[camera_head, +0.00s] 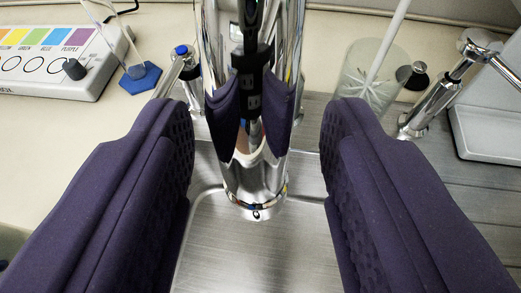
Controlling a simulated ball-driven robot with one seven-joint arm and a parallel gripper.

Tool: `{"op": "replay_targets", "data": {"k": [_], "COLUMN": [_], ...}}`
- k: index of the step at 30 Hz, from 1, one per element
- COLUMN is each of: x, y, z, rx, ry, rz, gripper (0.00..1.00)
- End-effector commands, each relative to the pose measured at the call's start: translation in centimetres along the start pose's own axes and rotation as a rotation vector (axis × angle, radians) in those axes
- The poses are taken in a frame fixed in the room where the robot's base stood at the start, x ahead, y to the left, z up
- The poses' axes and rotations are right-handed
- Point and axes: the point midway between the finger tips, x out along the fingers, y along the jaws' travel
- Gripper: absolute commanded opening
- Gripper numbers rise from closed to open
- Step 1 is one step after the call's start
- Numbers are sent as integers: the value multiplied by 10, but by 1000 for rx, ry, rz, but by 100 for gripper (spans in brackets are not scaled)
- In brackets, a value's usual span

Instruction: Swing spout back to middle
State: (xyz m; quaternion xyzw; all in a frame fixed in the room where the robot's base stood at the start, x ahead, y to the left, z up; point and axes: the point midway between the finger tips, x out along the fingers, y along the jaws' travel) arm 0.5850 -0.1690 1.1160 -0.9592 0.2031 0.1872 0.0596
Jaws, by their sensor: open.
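The chrome spout (255,185) stands out in the middle of the view, a shiny tube with a ring at its lower end, above the steel sink (262,250). Its surface mirrors my purple fingers. The spout's top runs out of the picture. My gripper (257,150) is open, one padded finger on each side of the spout. Clear gaps show on both sides, and I see no contact. A chrome tap handle with a blue cap (182,51) is to the left, partly hidden by my left finger.
A white box with colour labels and a dark knob (74,69) sits at the upper left, near a blue hexagonal base (140,77). A clear glass vessel (365,80) holding a white rod and a chrome fitting (435,100) stand at the right, near a grey block (488,125).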

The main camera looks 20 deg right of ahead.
Motion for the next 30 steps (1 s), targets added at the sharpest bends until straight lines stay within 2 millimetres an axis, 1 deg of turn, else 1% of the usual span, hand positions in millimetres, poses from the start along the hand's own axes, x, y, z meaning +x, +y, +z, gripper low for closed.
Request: {"op": "replay_targets", "data": {"k": [1, 6, 10, 14, 26, 28, 29, 30], "x": [-10, -43, -60, -65, -65, -66, -67, -70], "y": [-1, 0, 0, 0, -1, -7, -12, -22], "z": [-3, -3, -2, -1, -2, -14, -23, -39], "rx": [0, 0, 1, 0, 1, 4, 6, 7], "ry": [0, 1, 1, 0, 2, 9, 14, 21], "rz": [-1, 0, 0, 1, -2, -21, -36, -63], "gripper": [47, 47, 47, 47, 47, 47, 47, 47]}}
